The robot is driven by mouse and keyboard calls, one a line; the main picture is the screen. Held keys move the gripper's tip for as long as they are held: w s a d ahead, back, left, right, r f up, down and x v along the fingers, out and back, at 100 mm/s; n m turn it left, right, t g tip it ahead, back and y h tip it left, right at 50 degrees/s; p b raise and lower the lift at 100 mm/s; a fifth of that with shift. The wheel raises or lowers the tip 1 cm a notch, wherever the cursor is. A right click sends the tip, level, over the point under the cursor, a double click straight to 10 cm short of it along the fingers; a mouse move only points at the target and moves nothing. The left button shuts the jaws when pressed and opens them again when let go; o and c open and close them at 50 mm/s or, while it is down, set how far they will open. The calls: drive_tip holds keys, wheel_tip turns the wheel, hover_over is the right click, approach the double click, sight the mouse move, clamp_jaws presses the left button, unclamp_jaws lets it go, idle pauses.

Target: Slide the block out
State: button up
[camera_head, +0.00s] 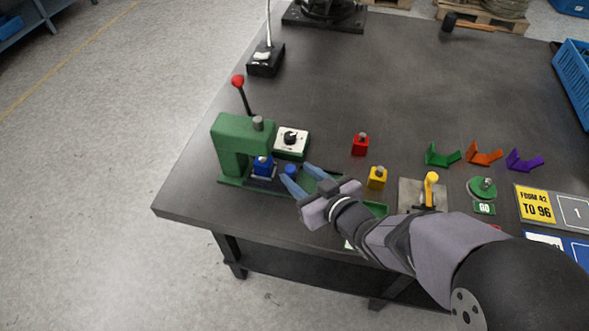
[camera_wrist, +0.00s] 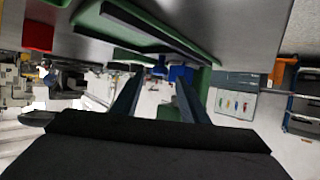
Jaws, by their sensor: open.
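A blue block (camera_head: 262,167) with a knob on top sits in the opening of a green press (camera_head: 228,150), on the press's low base. My gripper (camera_head: 295,171) is to the right of the block, with its two blue-grey fingers spread and pointing left towards it. The block appears apart from the fingers. A small round blue piece (camera_head: 291,169) shows near the fingertips; I cannot tell whether it is touched. In the wrist view, the open fingers (camera_wrist: 158,82) reach towards the press, and the blue block (camera_wrist: 181,74) shows beyond them, partly hidden.
A red block (camera_head: 360,145) and a yellow block (camera_head: 377,178) stand to the right. The press's red-knobbed lever (camera_head: 238,82) rises behind it. The table's back middle is clear.

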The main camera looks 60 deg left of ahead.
sight(291, 169)
drive_tip(key=shift+x, duration=1.5)
drive_tip(key=shift+c, duration=0.6)
clamp_jaws()
drive_tip(key=w+d+p, duration=0.2)
drive_tip(key=w+d, duration=0.6)
drive_tip(key=shift+w+d+r+p, duration=0.1)
drive_tip(key=shift+w+d+p, duration=0.1)
drive_tip(key=shift+p, duration=0.1)
drive_tip(key=shift+w+d, duration=0.15)
drive_tip(key=shift+w, duration=0.05)
drive_tip(key=shift+o, duration=0.6)
unclamp_jaws()
drive_tip(key=shift+w+d, duration=0.1)
drive_tip(key=shift+d, duration=0.05)
